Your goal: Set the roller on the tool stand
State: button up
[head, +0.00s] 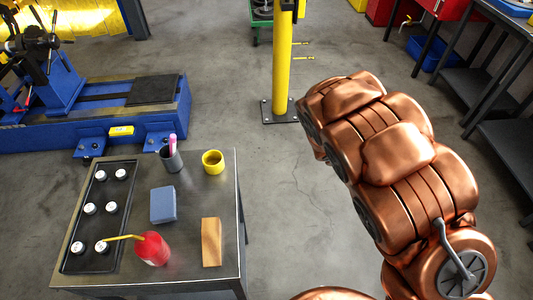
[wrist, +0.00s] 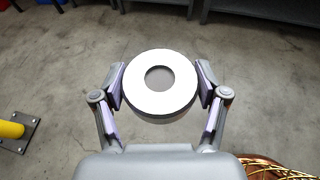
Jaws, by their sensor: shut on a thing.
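My gripper (wrist: 160,80) is shut on the roller (wrist: 160,104), a round piece with a white ring-shaped face and a hole in its middle. Its two finger pads press on opposite sides of the rim in the wrist view, and bare floor shows behind it. The gripper and the roller do not show in the head view, where my copper arm fills the right side. A small grey metal table at the lower left of the head view appears to be the tool stand (head: 227,190).
On the stand are a black tray (head: 89,235) with several white-topped pieces, a pen cup (head: 171,158), a yellow ring (head: 213,161), a blue block (head: 163,205), a red oil can (head: 152,249) and a wooden block (head: 211,242). A yellow post (head: 283,65) stands beyond.

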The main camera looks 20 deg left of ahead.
aim_at(213, 198)
jog(key=i, duration=2.35)
jog(key=z, duration=3.95)
jog(key=k, duration=1.4)
jog(key=z, duration=0.2)
